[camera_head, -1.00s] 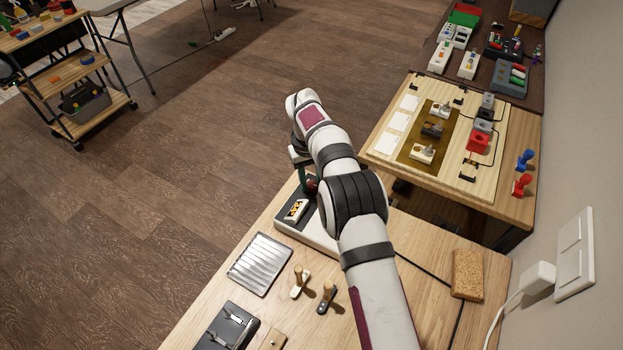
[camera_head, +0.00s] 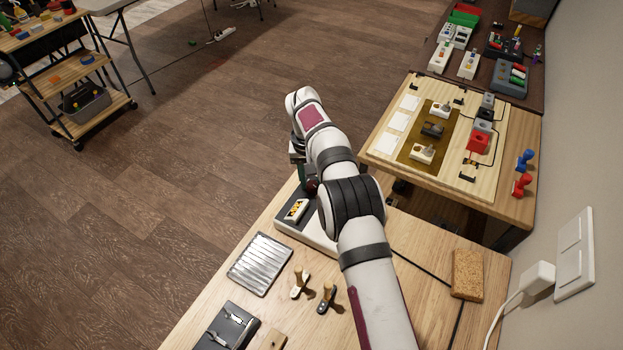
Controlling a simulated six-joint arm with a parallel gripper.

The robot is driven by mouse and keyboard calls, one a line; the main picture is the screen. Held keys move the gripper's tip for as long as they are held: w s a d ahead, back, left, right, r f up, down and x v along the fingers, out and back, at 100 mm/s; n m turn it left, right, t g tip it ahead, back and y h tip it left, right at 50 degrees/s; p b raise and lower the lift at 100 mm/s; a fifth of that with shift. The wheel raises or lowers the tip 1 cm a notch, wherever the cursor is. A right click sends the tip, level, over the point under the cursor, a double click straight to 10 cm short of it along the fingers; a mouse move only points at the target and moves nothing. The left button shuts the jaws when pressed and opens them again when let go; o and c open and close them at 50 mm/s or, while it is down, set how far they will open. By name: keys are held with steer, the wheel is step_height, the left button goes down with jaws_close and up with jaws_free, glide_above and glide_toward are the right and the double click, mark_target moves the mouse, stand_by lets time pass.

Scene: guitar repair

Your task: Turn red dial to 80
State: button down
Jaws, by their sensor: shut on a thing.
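The red dial (camera_head: 311,186) shows only as a small dark red patch beside my arm, on a white and grey device (camera_head: 284,223) at the table's far edge. The device has a small display with orange digits (camera_head: 297,210), too small to read for certain. My gripper (camera_head: 303,176) is over the dial and is shut on it, as far as the view shows. My arm hides most of the fingers and the right part of the device. The dial's markings cannot be seen.
A ribbed metal tray (camera_head: 260,264), two wooden-handled tools (camera_head: 300,283) and a dark tool case (camera_head: 226,328) lie in front of the device. A cork block (camera_head: 467,275) lies at right. A second table with a wooden board (camera_head: 381,152) stands beyond.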

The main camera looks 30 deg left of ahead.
mark_target(310, 184)
steer(key=shift+m, duration=1.2)
steer(key=c, duration=0.5)
jaws_free()
steer(key=shift+c, duration=0.2)
steer(key=r, duration=0.7)
steer(key=shift+a+r, duration=0.2)
steer(key=shift+r, duration=0.1)
